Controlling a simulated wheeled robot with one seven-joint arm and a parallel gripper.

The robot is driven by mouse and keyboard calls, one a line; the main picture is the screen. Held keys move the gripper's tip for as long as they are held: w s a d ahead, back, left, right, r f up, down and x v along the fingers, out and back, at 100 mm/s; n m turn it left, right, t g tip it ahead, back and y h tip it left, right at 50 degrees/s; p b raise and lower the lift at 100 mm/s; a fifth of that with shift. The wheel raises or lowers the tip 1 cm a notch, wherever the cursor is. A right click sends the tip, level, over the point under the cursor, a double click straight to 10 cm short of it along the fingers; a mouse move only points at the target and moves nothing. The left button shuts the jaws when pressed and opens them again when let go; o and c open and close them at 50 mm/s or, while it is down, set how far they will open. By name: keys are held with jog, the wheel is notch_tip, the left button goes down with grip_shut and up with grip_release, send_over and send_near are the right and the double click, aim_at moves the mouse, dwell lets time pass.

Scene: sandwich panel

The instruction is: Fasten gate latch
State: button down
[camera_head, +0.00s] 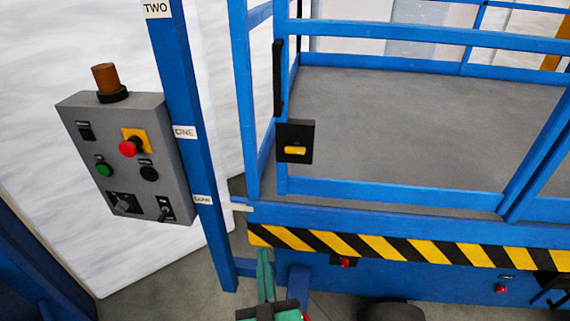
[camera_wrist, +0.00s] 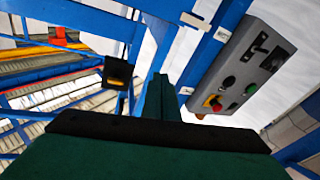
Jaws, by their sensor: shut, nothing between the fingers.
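The gate latch (camera_head: 295,142) is a black plate with a yellow tab, mounted on the blue gate (camera_head: 281,110) just below its black handle strip (camera_head: 278,78). The tab lies about level in the head view. The latch also shows left of my fingers in the wrist view (camera_wrist: 118,72). I cannot tell whether the gate sits fully against its post (camera_head: 243,100). My gripper (camera_head: 264,262) is green, at the bottom of the head view, below and left of the latch and apart from it. In the wrist view its fingers (camera_wrist: 158,90) are together and empty.
A grey control box (camera_head: 130,160) with buttons and an orange beacon stands left, on a blue post (camera_head: 180,110) with labels. It is at the right in the wrist view. A yellow-black striped edge (camera_head: 400,245) runs under the gate. The platform floor (camera_head: 420,120) behind is clear.

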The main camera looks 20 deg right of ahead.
jog(key=w+d+r+m+h, duration=0.25)
jog(key=w+r, duration=0.25)
jog(key=r, duration=0.4)
jog(key=m+h, duration=0.4)
send_near(288, 147)
jog(key=s+a+r, duration=0.1)
jog(key=s+r, duration=0.2)
jog(key=r, duration=0.2)
jog(key=shift+s+a+f, duration=0.1)
jog(key=shift+a+f, duration=0.05)
jog(key=shift+f, duration=0.1)
jog(key=shift+n, duration=0.25)
jog(key=x, duration=0.3)
jog(key=f+x, duration=0.1)
jog(key=x, duration=0.2)
jog(key=f+x, duration=0.1)
jog(key=x, duration=0.2)
jog(key=shift+w+d, duration=0.25)
jog(key=shift+w, duration=0.15)
jog(key=shift+f, duration=0.8)
jog(key=shift+w, duration=0.1)
